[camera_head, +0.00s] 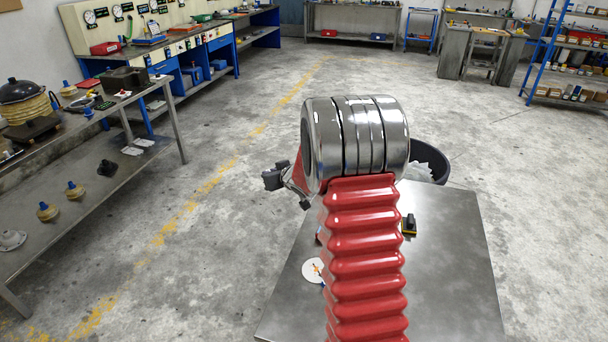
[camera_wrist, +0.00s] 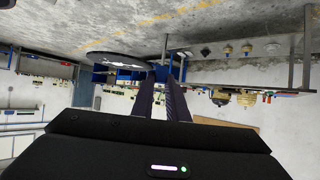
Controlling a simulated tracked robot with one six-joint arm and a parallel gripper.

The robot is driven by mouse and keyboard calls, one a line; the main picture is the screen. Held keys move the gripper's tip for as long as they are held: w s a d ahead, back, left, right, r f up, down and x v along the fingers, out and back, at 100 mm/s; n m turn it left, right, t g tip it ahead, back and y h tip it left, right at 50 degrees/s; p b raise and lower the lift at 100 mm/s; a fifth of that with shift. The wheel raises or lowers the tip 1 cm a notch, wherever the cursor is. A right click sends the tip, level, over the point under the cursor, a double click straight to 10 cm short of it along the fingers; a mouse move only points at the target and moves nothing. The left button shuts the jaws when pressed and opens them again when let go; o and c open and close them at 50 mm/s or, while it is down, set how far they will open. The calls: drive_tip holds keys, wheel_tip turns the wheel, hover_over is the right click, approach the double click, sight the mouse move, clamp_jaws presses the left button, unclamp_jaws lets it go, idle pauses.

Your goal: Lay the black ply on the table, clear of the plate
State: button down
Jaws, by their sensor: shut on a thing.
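My gripper (camera_wrist: 163,82) points away from the wrist camera, its two dark fingers close together. A thin dark round sheet (camera_wrist: 108,55), seemingly the black ply, shows edge-on at the fingertips, held up off the table. A white round plate (camera_head: 313,270) with small orange and blue marks lies on the metal table (camera_head: 450,285), left of my red arm.
A dark curved object (camera_head: 432,160) shows behind the silver joint. The table's right side is bare. A bench (camera_head: 110,190) with several parts stands at left.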

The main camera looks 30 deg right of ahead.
drive_tip(key=s+a+r, duration=0.1)
drive_tip(key=s+a, duration=0.3)
drive_tip(key=a, duration=0.8)
drive_tip(key=s+a+r, duration=0.1)
drive_tip(key=s+a, duration=0.4)
drive_tip(key=a, duration=0.7)
drive_tip(key=shift+r+n+y, duration=0.3)
drive_tip(key=shift+n+y, duration=0.1)
